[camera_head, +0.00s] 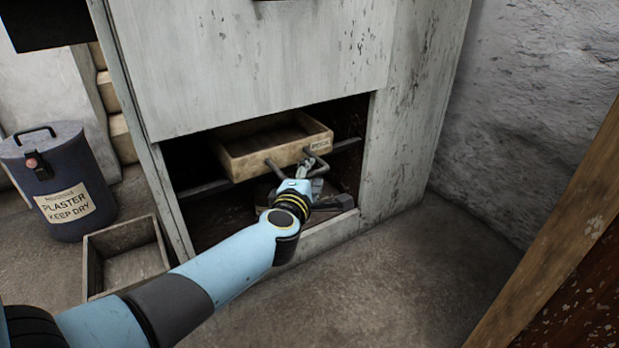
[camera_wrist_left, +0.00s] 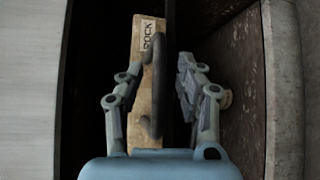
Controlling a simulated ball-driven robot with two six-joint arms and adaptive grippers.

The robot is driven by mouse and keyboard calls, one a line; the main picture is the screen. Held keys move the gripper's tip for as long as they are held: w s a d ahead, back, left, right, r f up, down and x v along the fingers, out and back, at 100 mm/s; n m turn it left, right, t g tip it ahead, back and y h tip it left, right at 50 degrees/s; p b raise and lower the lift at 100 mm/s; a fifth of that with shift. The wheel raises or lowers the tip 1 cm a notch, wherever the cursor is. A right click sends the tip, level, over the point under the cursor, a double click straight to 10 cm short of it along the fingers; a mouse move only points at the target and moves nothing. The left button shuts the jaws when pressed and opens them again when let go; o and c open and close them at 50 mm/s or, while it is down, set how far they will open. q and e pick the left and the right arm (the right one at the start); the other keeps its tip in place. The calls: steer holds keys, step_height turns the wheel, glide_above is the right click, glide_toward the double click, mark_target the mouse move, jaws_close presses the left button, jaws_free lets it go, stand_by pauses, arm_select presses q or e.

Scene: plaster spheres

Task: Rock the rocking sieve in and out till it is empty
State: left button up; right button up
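The rocking sieve (camera_head: 250,166) is a shallow wooden box inside the opening low in the grey cabinet. Its inside looks dark, and I cannot tell whether anything lies in it. A label reading ROCK is on its front, clearest in the left wrist view on the sieve (camera_wrist_left: 145,75). A dark bar handle (camera_wrist_left: 155,50) sticks out from the front. My left gripper (camera_head: 308,170) is at the handle's right part. In the left wrist view its fingers stand apart on either side of the handle, with gaps showing. My right gripper is out of view.
The grey cabinet (camera_head: 250,60) frames the opening, with dark rails (camera_head: 205,189) beside the sieve. A blue plaster bin (camera_head: 60,180) and an open wooden box (camera_head: 125,255) stand at the left. A wooden beam (camera_head: 560,235) crosses the right. The floor in front is clear.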

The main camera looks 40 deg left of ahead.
mark_target(280, 147)
arm_select(q)
jaws_close()
stand_by(0.4)
steer(key=w+a, duration=0.1)
steer(key=a, duration=0.3)
steer(key=w+a, duration=0.2)
steer(key=a, duration=0.2)
steer(key=w+a, duration=0.2)
steer(key=a, duration=0.1)
steer(key=shift+a, duration=0.65)
steer(key=shift+w+r, duration=0.1)
steer(key=shift+r, duration=0.1)
